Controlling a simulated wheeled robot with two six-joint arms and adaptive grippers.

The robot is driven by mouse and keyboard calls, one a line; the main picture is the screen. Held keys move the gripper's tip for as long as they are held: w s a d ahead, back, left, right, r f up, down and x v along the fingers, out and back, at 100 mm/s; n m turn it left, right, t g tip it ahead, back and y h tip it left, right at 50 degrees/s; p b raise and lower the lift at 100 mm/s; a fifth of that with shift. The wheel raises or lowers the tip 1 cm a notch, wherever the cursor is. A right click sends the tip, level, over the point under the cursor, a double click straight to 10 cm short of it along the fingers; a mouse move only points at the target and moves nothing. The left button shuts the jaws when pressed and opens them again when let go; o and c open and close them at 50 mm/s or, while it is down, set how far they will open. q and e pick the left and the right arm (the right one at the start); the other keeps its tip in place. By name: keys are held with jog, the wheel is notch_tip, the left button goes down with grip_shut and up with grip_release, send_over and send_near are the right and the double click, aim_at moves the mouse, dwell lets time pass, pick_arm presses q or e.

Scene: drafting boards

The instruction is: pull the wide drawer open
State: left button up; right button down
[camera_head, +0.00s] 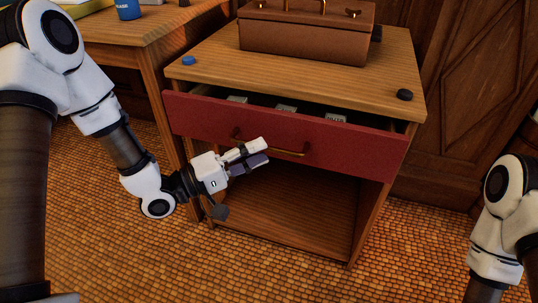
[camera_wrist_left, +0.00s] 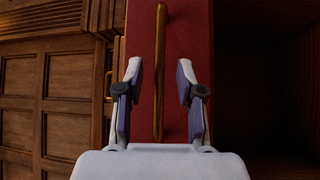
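The wide drawer (camera_head: 340,148) has a red front and sits in a wooden cabinet. It stands partly open, with a dark gap behind its top edge. Its brass bar handle (camera_head: 291,153) runs across the front; the wrist view shows the handle (camera_wrist_left: 160,60) too. My left gripper (camera_head: 263,151) is at the handle, its body covering part of the bar. In the wrist view the left gripper (camera_wrist_left: 158,72) is open, one finger on each side of the bar with gaps between. My right gripper is out of view; only part of that arm shows at the right edge.
A brown box (camera_head: 305,38) with brass fittings stands on the cabinet top. A blue knob-like disc (camera_head: 188,61) and a black disc (camera_head: 404,95) lie near its corners. Small pale items (camera_head: 286,108) show inside the drawer. Below is an open shelf (camera_head: 290,215). A wooden desk (camera_head: 150,28) is at left.

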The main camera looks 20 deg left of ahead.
aim_at(269, 148)
pick_arm(q)
jog(key=x, duration=0.3)
jog(key=shift+w+d+b, duration=0.1)
jog(key=shift+b, duration=0.25)
grip_shut()
